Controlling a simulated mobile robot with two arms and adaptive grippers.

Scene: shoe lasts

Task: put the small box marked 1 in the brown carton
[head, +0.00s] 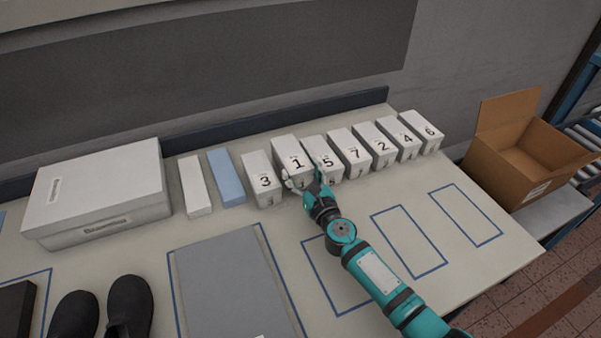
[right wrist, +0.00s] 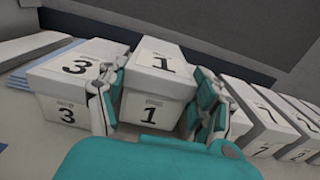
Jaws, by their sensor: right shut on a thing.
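The small white box marked 1 (head: 291,154) stands in the row of numbered boxes at the back of the table, between the boxes marked 3 and 5. My right gripper (head: 307,182) is shut on it, with one finger on each side. In the right wrist view the box marked 1 (right wrist: 158,85) sits between the two fingers (right wrist: 160,105), upright and a little higher in the picture than its neighbours. The brown carton (head: 525,155) stands open at the far right, beyond the table's end. My left gripper is not in view.
The box marked 3 (head: 263,178) is close on the left and the box marked 5 (head: 323,158) close on the right. More numbered boxes continue right. A large white box (head: 97,195) and a grey mat (head: 232,285) are at left.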

